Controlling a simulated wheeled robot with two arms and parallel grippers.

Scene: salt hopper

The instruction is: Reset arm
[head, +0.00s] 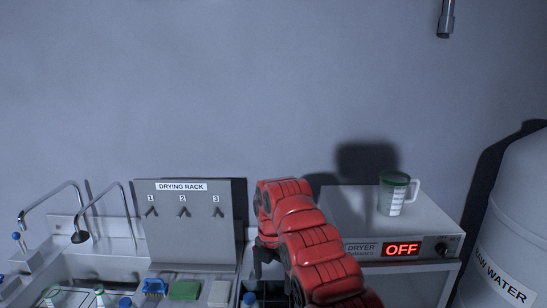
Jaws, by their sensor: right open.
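My red right arm rises from the bottom edge, right of the middle, in the head view. Its dark right gripper (259,264) points down just right of the drying rack, above the counter edge. The gripper is open, and I see nothing held in it. The arm itself hides part of the gripper. My left gripper is not in view.
A drying rack (190,240) with numbered hooks stands left of the arm. A dryer (345,204) reading OFF stands right, with a green-rimmed measuring jug (396,194) on top. A raw water tank (515,215) is far right. A sink with taps (70,195) is left.

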